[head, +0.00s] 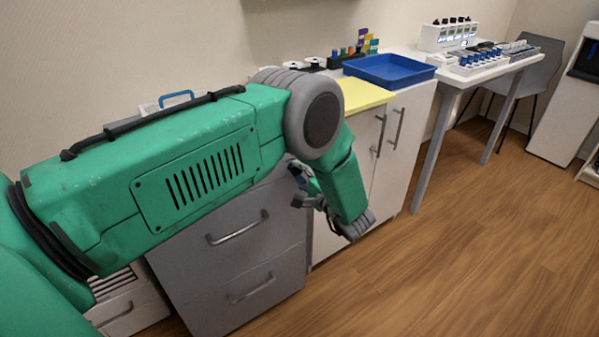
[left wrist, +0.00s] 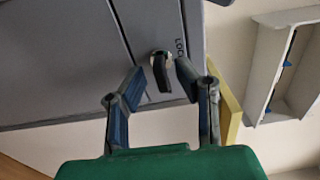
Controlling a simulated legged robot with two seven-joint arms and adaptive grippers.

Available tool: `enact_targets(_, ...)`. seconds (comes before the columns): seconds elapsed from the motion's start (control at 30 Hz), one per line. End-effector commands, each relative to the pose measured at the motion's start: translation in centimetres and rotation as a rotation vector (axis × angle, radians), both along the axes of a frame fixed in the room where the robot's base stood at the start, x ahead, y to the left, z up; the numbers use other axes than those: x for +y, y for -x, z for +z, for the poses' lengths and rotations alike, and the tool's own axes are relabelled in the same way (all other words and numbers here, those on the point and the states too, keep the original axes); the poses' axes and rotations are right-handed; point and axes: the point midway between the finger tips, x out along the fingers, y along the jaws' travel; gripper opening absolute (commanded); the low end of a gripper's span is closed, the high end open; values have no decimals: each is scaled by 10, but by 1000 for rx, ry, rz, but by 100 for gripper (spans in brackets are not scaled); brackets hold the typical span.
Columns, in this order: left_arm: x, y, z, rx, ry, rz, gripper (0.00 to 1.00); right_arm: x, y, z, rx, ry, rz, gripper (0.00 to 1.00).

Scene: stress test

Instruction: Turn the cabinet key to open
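The cabinet key (left wrist: 162,76) is a dark, narrow piece standing out from a round, light-rimmed lock in a grey cabinet face. The letters "LOCK" (left wrist: 180,49) are printed beside it in the left wrist view. My left gripper (left wrist: 160,70) is open, one blue-grey finger on each side of the key, with a visible gap on both sides. In the head view my left gripper (head: 299,186) is at the upper right of the grey drawer cabinet (head: 245,244), and my arm hides the key. My right gripper is in neither view.
A white cabinet (head: 402,132) with bar handles stands right of the drawers. A yellow sheet (head: 364,95) and a blue tray (head: 390,70) lie on top. A white table (head: 470,74) with small items is farther back. The wooden floor at right is clear.

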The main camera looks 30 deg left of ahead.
Motion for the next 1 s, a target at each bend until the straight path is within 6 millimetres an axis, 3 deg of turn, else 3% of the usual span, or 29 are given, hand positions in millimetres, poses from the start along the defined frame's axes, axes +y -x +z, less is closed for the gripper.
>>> enact_targets(0.23,-9,4,0,0,0,1,28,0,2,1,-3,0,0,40)
enact_targets(0.7,-94,37,-1,2,-1,-2,28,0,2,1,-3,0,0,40)
enact_targets(1.0,-112,45,-2,2,-1,0,28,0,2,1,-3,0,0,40)
